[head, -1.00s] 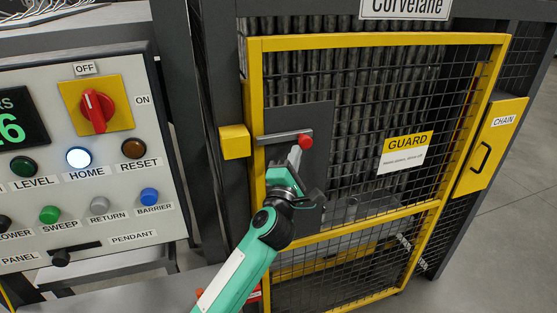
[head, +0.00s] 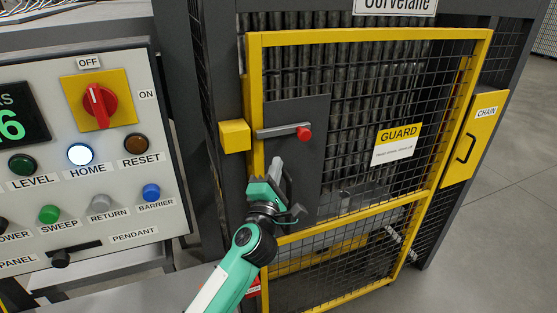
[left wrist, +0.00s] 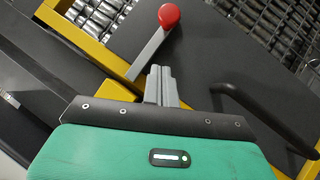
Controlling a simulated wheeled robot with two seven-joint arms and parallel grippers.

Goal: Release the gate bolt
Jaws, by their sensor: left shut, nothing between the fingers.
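The gate bolt (head: 280,131) is a grey bar with a red knob (head: 304,133). It lies across a dark plate on the yellow-framed gate (head: 370,40). Its left end reaches the gate's left upright beside a yellow block (head: 235,135); I cannot tell whether it enters the block. My left gripper (head: 276,168) is shut and empty, just below the bolt. In the left wrist view the bolt bar (left wrist: 150,52) and the red knob (left wrist: 169,15) lie beyond my shut fingertips (left wrist: 160,72), apparently apart from them. My right gripper is not in view.
A control panel (head: 120,215) with buttons and a red switch stands at the left. A black handle (left wrist: 255,108) sits beside my gripper in the left wrist view. A yellow CHAIN panel (head: 487,113) is at the right. Open floor (head: 500,230) lies right of the gate.

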